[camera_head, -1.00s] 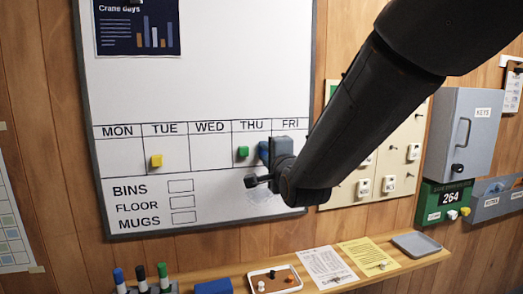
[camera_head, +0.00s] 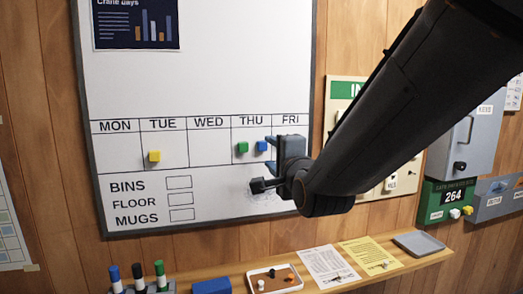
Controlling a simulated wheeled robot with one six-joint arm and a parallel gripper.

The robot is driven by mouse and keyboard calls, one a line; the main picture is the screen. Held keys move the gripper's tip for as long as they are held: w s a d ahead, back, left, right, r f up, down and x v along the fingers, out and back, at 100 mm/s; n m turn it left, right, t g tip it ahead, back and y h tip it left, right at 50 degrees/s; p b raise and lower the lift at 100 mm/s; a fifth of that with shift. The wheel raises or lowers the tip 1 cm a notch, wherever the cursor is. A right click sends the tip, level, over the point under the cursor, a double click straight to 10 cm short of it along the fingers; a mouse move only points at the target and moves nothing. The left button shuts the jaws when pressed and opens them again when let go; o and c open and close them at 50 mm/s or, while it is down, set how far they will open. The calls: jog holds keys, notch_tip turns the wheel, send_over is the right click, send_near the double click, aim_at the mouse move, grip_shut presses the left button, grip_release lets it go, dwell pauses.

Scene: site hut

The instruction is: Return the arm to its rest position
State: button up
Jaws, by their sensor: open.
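My arm (camera_head: 375,125) comes in from the top right and reaches down to the whiteboard. My gripper (camera_head: 266,165) is at its end, in front of the lower FRI area of the board; it is open, and I see nothing held in it. A green magnet (camera_head: 243,148) and a blue magnet (camera_head: 262,146) sit side by side in the THU cell, with the blue one just left of my gripper. A yellow magnet (camera_head: 154,156) is in the TUE cell. Part of the FRI cell is hidden behind my gripper.
The whiteboard (camera_head: 200,75) hangs on the wood wall. A shelf (camera_head: 330,284) below holds markers (camera_head: 138,277), a blue block (camera_head: 212,286), a small tray (camera_head: 285,268), papers (camera_head: 326,264) and a grey tray (camera_head: 419,243).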

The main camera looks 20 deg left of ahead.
jog(key=s+d+f+n+g+h, duration=0.2)
jog(key=d+f+n+g+h, duration=0.15)
jog(key=d+f, duration=0.7)
jog(key=s+d+f+n+g+h, duration=0.2)
jog(key=d+f+n+g+h, duration=0.15)
jog(key=d+f, duration=0.7)
jog(key=s+d+f+n+g+h, duration=0.1)
jog(key=s+d+f+n+g, duration=0.1)
jog(key=s+d+f, duration=0.3)
jog(key=s+d+f+n+g+h, duration=0.1)
jog(key=s+d+f+n+g, duration=0.1)
jog(key=s+d+f+g, duration=0.3)
jog(key=s+d, duration=0.4)
jog(key=s, duration=0.2)
jog(key=shift+s+d+n+h, duration=0.2)
jog(key=shift+s+n+h, duration=0.1)
jog(key=shift+s, duration=0.05)
